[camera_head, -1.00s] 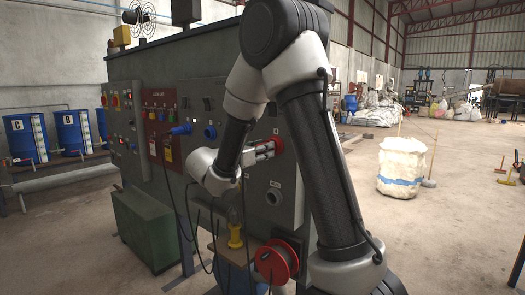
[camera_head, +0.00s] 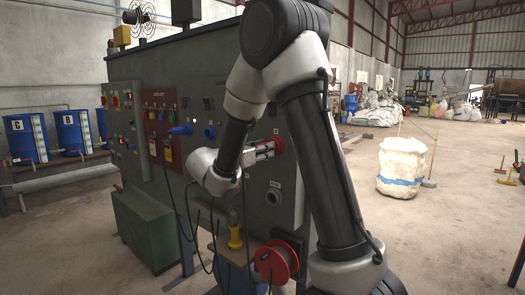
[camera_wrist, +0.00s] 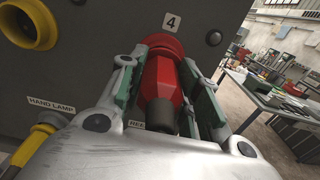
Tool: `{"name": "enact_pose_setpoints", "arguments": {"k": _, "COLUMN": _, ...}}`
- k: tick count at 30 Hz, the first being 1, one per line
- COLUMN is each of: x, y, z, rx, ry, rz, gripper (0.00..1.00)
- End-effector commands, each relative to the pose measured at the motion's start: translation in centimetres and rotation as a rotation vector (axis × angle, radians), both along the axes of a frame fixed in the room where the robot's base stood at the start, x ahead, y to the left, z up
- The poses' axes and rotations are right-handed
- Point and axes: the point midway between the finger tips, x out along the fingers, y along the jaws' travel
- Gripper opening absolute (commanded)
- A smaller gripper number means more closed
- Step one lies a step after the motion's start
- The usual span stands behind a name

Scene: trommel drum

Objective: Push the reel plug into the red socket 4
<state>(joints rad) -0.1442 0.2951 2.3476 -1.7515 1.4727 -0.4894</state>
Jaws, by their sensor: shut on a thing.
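The reel plug (camera_wrist: 160,85) is red with a dark rear end. In the wrist view it lies between the two fingers of my gripper (camera_wrist: 158,66), which is shut on it. The red socket 4 (camera_wrist: 161,42) is straight ahead, below the label "4". The plug's front end meets the socket's red rim, with no gap visible; how deep it sits is hidden. In the head view my gripper (camera_head: 262,149) is at the red socket (camera_head: 277,145) on the grey panel, and the plug is mostly hidden by the fingers. The red cable reel (camera_head: 277,261) sits low beside the panel.
A yellow socket (camera_wrist: 30,22) is left of the red one, with a yellow plug (camera_wrist: 35,140) below it near the label "HAND LAMP". A blue plug (camera_head: 181,130) is on the panel further left. Dark cables hang below my wrist.

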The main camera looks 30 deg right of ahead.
Motion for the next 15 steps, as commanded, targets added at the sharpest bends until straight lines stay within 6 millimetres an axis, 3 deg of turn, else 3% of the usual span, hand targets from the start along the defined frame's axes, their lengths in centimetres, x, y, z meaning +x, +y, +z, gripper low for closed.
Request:
{"name": "enact_pose_setpoints", "arguments": {"k": 11, "x": 0.25, "y": -0.73, "z": 0.02, "rx": -0.001, "ry": -0.001, "rz": -0.001, "gripper": 0.0}}
{"name": "enact_pose_setpoints", "arguments": {"k": 12, "x": 0.26, "y": -0.74, "z": 0.02, "rx": -0.001, "ry": -0.001, "rz": -0.001, "gripper": 0.36}}
{"name": "enact_pose_setpoints", "arguments": {"k": 15, "x": 0.26, "y": -0.71, "z": 0.02, "rx": 0.0, "ry": 0.0, "rz": -0.001, "gripper": 0.55}}
